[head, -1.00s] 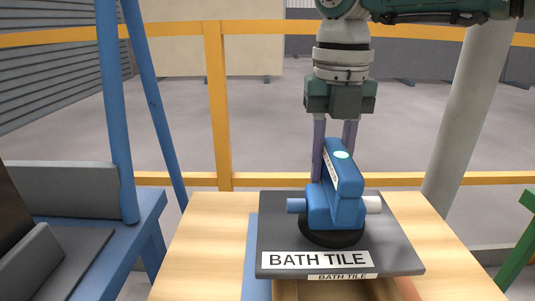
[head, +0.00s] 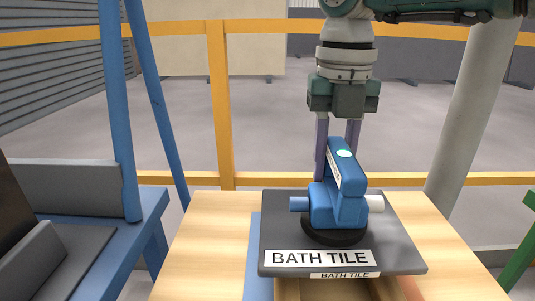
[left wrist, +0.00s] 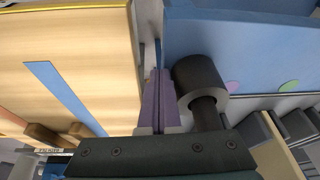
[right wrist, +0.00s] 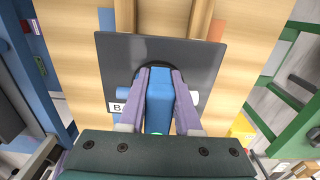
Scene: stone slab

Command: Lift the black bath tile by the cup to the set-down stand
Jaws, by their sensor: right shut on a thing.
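The black bath tile (head: 400,250) lies flat over the wooden table, with "BATH TILE" labels on its top and front edge. The blue cup (head: 325,205) stands on it with its black round pad against the tile; a green spot shows on its handle. My right gripper (head: 337,165) is shut on the cup's handle, one finger on each side, as the right wrist view shows. The tile (right wrist: 205,55) also shows there, above wooden rails; I cannot tell whether it touches them. My left gripper (left wrist: 158,100) is shut and empty, away from the tile. No stand is labelled.
A blue bench (head: 150,215) with grey plates and blocks stands at the left, with blue posts rising from it. A yellow rail (head: 420,180) runs behind the wooden table (head: 205,230). A grey column (head: 470,120) and green frame (head: 520,260) stand at the right.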

